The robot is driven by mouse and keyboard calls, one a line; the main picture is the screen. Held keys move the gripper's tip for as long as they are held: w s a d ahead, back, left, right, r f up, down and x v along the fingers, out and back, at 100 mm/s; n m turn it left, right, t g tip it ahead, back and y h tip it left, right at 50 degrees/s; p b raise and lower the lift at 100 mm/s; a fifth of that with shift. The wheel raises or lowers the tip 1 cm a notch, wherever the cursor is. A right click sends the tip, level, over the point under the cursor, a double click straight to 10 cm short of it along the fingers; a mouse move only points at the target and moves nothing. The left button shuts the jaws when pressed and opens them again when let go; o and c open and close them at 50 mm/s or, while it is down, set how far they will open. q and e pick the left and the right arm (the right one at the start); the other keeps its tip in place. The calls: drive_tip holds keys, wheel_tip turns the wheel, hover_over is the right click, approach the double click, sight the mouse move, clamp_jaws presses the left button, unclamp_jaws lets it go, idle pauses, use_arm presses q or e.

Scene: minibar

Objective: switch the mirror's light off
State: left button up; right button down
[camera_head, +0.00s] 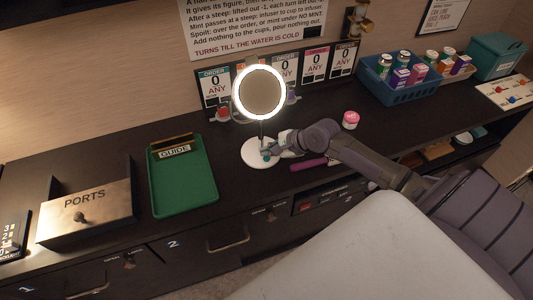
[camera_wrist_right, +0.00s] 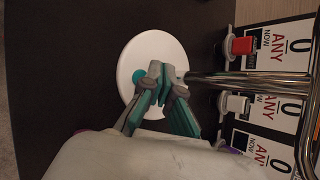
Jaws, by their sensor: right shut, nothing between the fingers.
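The round mirror (camera_head: 263,92) stands on the counter, and its ring light glows bright white. Its white round base (camera_head: 254,153) lies flat on the counter and also shows in the right wrist view (camera_wrist_right: 137,52). My left gripper is not in view.
A green tray (camera_head: 183,198) with a guide card is left of the mirror, beside a PORTS box (camera_head: 85,212). Order cards (camera_head: 314,64) stand behind the mirror. A pink-lidded jar (camera_head: 350,120) and a blue basket (camera_head: 403,92) are to the right. A purple object (camera_head: 308,163) lies near my right gripper.

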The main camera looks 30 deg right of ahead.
drive_tip(key=shift+f, duration=0.2)
drive_tip(key=shift+f+p, duration=0.15)
drive_tip(key=shift+p, duration=0.15)
drive_tip(key=shift+f, duration=0.1)
drive_tip(key=shift+f, duration=0.45)
idle(0.7)
drive_tip(key=shift+r+p, duration=0.95)
drive_tip(key=shift+p, duration=0.5)
